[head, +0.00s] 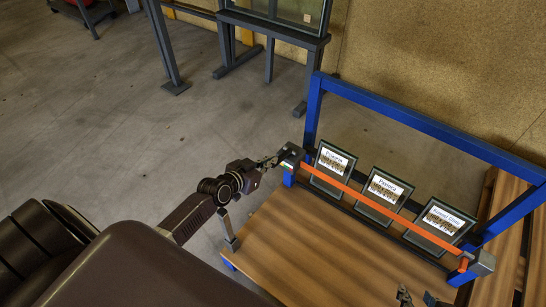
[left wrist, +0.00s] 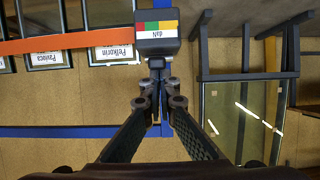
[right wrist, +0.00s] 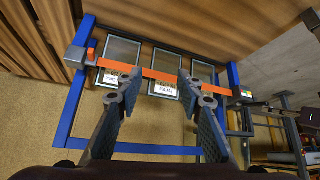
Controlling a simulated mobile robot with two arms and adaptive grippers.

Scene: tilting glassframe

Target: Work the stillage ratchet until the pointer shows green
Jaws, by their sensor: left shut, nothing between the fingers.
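The ratchet (head: 291,157) is a dark grey box at the left end of an orange strap (head: 385,210). The strap crosses several labelled glass panes (head: 384,192) in a blue stillage (head: 425,130). In the left wrist view the ratchet's gauge (left wrist: 156,27) shows red, green and yellow bands with inverted "daN" lettering; I cannot make out where the pointer stands. My left gripper (head: 270,161) is shut and empty, its tips (left wrist: 161,92) close to a small grey part (left wrist: 157,63) below the box. My right gripper (right wrist: 159,84) is open and empty, facing the strap and panes.
A grey end fitting (head: 481,263) holds the strap's right end. A wooden tabletop (head: 300,250) lies before the panes. A grey stand with a glass frame (head: 275,25) stands behind, near a tan wall (head: 430,50).

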